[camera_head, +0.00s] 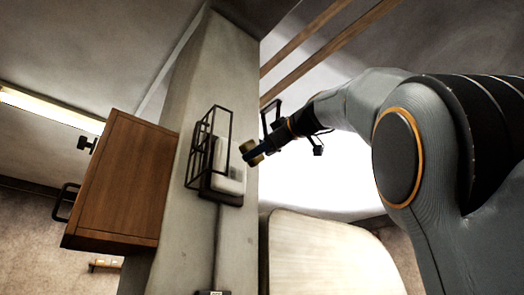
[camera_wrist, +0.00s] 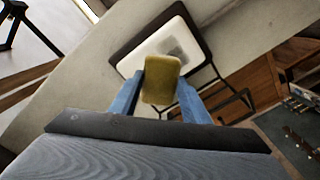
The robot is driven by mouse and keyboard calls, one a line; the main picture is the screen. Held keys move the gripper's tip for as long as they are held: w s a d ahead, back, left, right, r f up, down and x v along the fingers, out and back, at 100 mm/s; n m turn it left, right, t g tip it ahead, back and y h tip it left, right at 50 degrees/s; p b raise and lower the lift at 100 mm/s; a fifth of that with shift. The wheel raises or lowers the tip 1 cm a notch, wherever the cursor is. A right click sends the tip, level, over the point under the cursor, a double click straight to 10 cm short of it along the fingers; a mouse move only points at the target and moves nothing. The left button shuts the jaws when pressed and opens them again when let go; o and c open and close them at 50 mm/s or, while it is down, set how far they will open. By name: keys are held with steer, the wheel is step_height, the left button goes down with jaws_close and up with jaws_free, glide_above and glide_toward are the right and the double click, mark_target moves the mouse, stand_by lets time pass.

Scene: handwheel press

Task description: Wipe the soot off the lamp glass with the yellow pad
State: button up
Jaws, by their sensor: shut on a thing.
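The lamp glass (camera_head: 229,178) is a pale block in a dark frame on the concrete pillar. In the wrist view the lamp glass (camera_wrist: 154,52) carries a dark grey soot smudge (camera_wrist: 177,47) right of its middle. My gripper (camera_head: 262,150) is beside the lamp, to its right in the head view. It is shut on the yellow pad (camera_wrist: 161,80), which sits between the blue fingers. The pad also shows in the head view (camera_head: 251,153). In the wrist view the pad overlaps the lower part of the glass; I cannot tell whether they touch.
A black wire cage (camera_head: 208,135) stands out from the pillar (camera_head: 225,75) around the lamp. A wooden cabinet (camera_head: 125,180) with a dark handle hangs at the left. A pale rounded panel (camera_head: 325,260) stands below right. Tools (camera_wrist: 303,145) show at the wrist view's right edge.

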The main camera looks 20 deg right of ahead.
steer(key=w+a+f+p, duration=0.4)
steer(key=a, duration=0.1)
steer(key=shift+w+a, duration=0.3)
stand_by(0.5)
steer(key=shift+x, duration=1.05)
stand_by(0.7)
steer(key=shift+w+d+f+b, duration=0.1)
steer(key=shift+w+d+b, duration=0.1)
steer(key=shift+d+b, duration=0.3)
steer(key=shift+w+d+b, duration=0.15)
steer(key=shift+d+b, duration=0.1)
steer(key=shift+d, duration=0.45)
steer(key=shift+w+d+b, duration=0.2)
steer(key=shift+d+b, duration=0.1)
steer(key=shift+d, duration=0.6)
steer(key=shift+w+d+b, duration=0.25)
steer(key=shift+w+d, duration=0.1)
steer(key=shift+d, duration=0.45)
steer(key=shift+w+d+b, duration=0.25)
steer(key=shift+w+d, duration=0.05)
steer(key=shift+d, duration=0.55)
